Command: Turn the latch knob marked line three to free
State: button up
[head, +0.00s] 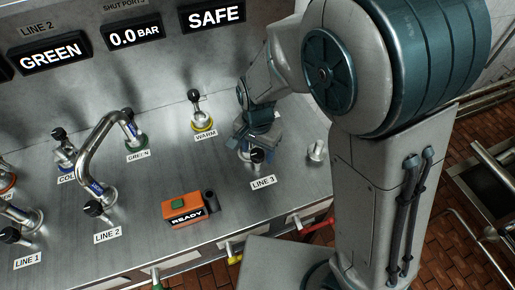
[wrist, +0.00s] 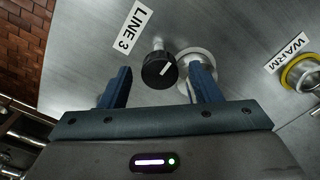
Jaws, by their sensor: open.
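The line three latch knob is a black round knob with a white pointer mark on a metal stem. It shows in the head view (head: 257,155) behind the label LINE 3 (head: 263,182), and in the wrist view (wrist: 159,70) beside the same label (wrist: 134,27). My gripper (wrist: 160,88) is open, with one blue finger on each side of the knob in the wrist view. I see no clear contact. In the head view my gripper (head: 250,140) is just behind and above the knob and hides part of its fitting. No free marking is readable.
A yellow-ringed port marked WARM (head: 204,124) is behind and left of my gripper. An orange box reading READY (head: 186,208) sits in front left. A bare metal stub (head: 317,151) stands to the right. A bent pipe (head: 98,140) and the LINE 2 knob (head: 93,208) are further left.

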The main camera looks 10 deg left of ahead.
jog(key=c, duration=1)
jog(key=shift+f+n, duration=0.1)
jog(key=shift+n, duration=0.2)
jog(key=n+b, duration=0.1)
jog(key=n, duration=0.2)
jog(key=shift+n+b, duration=0.3)
jog(key=shift+b, duration=0.1)
jog(key=n+b, duration=0.1)
jog(key=n, duration=0.3)
jog(key=shift+n, duration=0.3)
jog(key=n+b, duration=0.1)
jog(key=n, duration=0.3)
jog(key=shift+n, duration=2.5)
jog(key=shift+a, duration=0.1)
